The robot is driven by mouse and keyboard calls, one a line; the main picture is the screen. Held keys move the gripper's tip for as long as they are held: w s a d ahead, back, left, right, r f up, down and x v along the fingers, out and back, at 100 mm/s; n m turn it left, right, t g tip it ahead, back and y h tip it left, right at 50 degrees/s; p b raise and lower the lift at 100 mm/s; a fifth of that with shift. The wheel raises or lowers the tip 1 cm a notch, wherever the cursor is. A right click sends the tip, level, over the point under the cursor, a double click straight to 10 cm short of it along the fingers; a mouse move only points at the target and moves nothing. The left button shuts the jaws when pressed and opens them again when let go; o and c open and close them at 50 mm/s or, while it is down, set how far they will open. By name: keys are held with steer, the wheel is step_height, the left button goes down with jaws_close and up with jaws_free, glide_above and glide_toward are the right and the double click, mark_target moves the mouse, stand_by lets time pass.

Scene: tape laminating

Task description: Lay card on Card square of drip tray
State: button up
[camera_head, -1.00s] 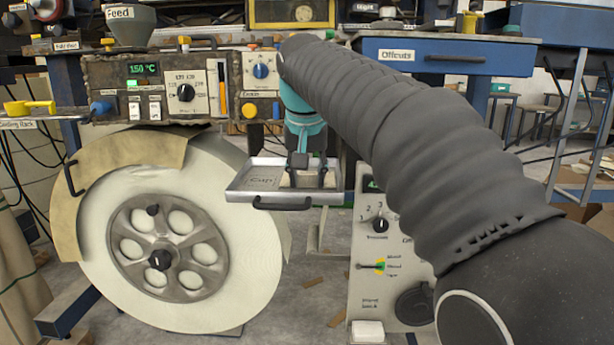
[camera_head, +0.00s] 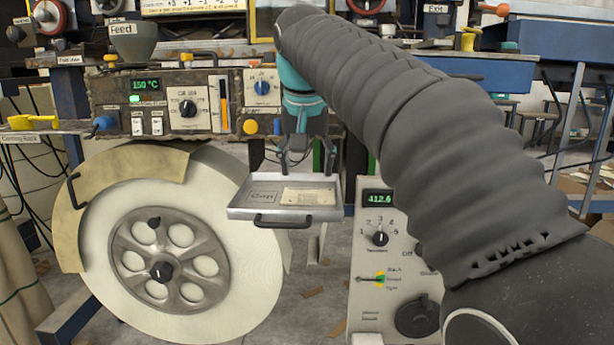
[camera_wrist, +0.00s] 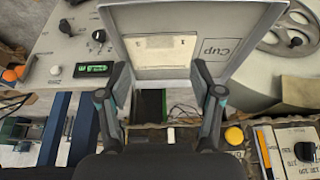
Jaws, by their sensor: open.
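The drip tray (camera_head: 237,213) is a shallow grey metal tray with a dark front handle, below the control panel. Its left square is marked Cup. A beige card (camera_head: 310,196) lies flat in the right part of the tray, over where the other square would be; any label beneath it is hidden. The card also shows in the wrist view (camera_wrist: 160,55), left of the Cup square. My gripper (camera_head: 296,172) is open and empty, just above and behind the tray's back edge. Its spread fingers (camera_wrist: 160,92) show near the tray's edge in the wrist view, apart from the card.
A large white reel (camera_head: 245,265) stands left of the tray. A control box with dials (camera_head: 380,260) stands to the right. The panel with knobs (camera_head: 190,105) is behind and above the tray. Open floor lies below.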

steer(key=p+v, duration=0.1)
steer(key=v, duration=0.3)
steer(key=shift+s+r, duration=0.15)
steer(key=shift+r, duration=0.25)
steer(key=shift+d, duration=0.1)
steer(key=s+d+f, duration=1.3)
steer(key=s+f, duration=0.4)
steer(key=f, duration=0.3)
steer(key=s+d+f+t, duration=0.1)
steer(key=s+d+f, duration=0.2)
steer(key=s+f, duration=0.3)
step_height(320, 180, down, 4)
steer(key=shift+s+d+r, duration=0.2)
steer(key=shift+s+d, duration=0.1)
